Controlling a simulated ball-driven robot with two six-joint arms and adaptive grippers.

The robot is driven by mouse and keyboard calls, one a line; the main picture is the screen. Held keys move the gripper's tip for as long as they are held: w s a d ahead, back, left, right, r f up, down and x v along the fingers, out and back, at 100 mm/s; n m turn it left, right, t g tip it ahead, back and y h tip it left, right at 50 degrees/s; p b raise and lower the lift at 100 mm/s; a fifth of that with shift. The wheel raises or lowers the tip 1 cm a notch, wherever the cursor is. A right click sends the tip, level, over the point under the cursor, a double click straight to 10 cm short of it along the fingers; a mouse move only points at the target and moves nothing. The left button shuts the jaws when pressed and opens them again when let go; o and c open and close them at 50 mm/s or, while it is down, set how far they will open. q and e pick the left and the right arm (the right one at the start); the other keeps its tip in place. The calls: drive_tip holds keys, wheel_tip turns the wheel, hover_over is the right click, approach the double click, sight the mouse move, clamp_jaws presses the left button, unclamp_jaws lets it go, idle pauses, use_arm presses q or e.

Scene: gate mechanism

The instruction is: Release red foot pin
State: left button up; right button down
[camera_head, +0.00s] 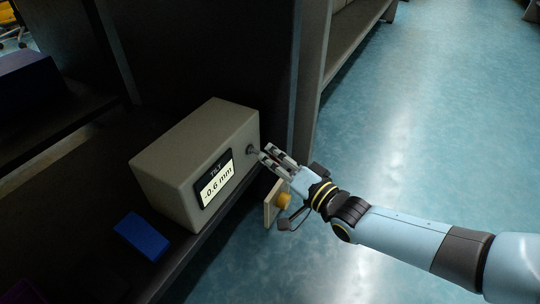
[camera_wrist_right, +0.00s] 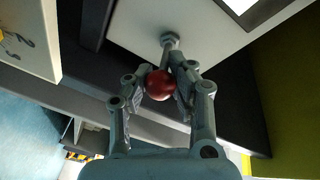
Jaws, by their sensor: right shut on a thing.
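The red foot pin shows in the wrist view as a red ball knob (camera_wrist_right: 160,85) on a metal stem, which comes out of a collar (camera_wrist_right: 170,40) on the face of a pale box. In the head view the stem (camera_head: 251,150) sticks out of the right end of the beige box (camera_head: 165,160), and the red knob is hidden by my fingers. My right gripper (camera_head: 270,155) is shut on the knob, with one finger on each side of it. The box's display (camera_head: 217,182) reads "TILT -0.6 mm". My left gripper is not in view.
The box stands on a dark shelf, with a blue block (camera_head: 142,236) at its front. A dark upright stands behind. Open blue floor (camera_head: 430,130) lies to the right.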

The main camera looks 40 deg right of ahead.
drive_tip(key=shift+s+f, duration=0.15)
drive_tip(key=shift+s, duration=0.1)
drive_tip(key=c, duration=1.2)
unclamp_jaws()
drive_tip(key=shift+s+d, duration=0.1)
drive_tip(key=shift+s, duration=0.05)
drive_tip(key=shift+o, duration=0.9)
drive_tip(key=s, duration=1.2)
drive_tip(key=shift+d, duration=0.3)
drive_tip(key=shift+w, duration=0.1)
